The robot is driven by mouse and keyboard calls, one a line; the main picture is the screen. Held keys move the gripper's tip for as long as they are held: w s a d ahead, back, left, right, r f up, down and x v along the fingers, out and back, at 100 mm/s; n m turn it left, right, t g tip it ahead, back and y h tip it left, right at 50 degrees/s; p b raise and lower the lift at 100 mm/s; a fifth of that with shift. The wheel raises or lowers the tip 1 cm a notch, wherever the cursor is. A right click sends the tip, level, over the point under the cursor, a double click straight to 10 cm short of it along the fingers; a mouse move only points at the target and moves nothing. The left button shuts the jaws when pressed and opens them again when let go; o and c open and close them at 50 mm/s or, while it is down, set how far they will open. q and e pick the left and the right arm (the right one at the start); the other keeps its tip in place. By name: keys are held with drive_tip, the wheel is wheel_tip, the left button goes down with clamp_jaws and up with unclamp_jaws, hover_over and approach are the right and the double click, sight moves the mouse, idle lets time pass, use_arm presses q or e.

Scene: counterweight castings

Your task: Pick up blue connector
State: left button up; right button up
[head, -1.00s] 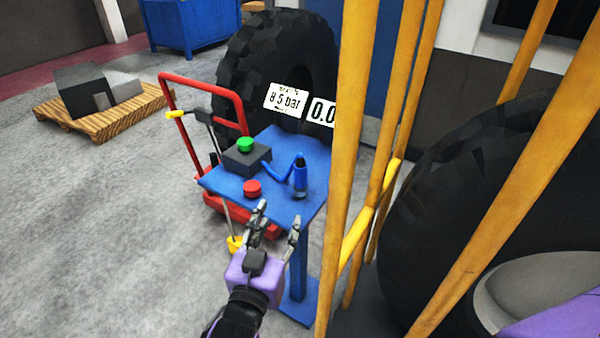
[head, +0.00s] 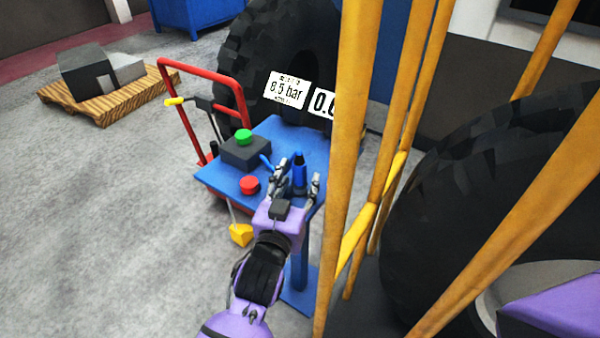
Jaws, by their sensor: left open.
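The blue connector (head: 299,172) stands upright on the blue stand's top (head: 285,133), near its right edge, with a dark tip and a blue hose (head: 265,160) partly showing to its left. My left gripper (head: 299,170) is open and empty as far as I can see. Its two fingers appear on either side of the connector in the picture; I cannot tell whether they touch it. The fingers and the palm hide the connector's lower part. My right gripper does not show; a purple part of mine is at the lower right.
A dark box with a green button (head: 243,137) and a red button (head: 250,185) are on the stand. Yellow bars (head: 348,150) rise close on the right. A red hand truck (head: 170,100), large tyres (head: 280,45) and a pallet with grey blocks (head: 110,97) stand around.

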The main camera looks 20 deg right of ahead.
use_arm(q)
drive_tip(key=shift+x, duration=0.75)
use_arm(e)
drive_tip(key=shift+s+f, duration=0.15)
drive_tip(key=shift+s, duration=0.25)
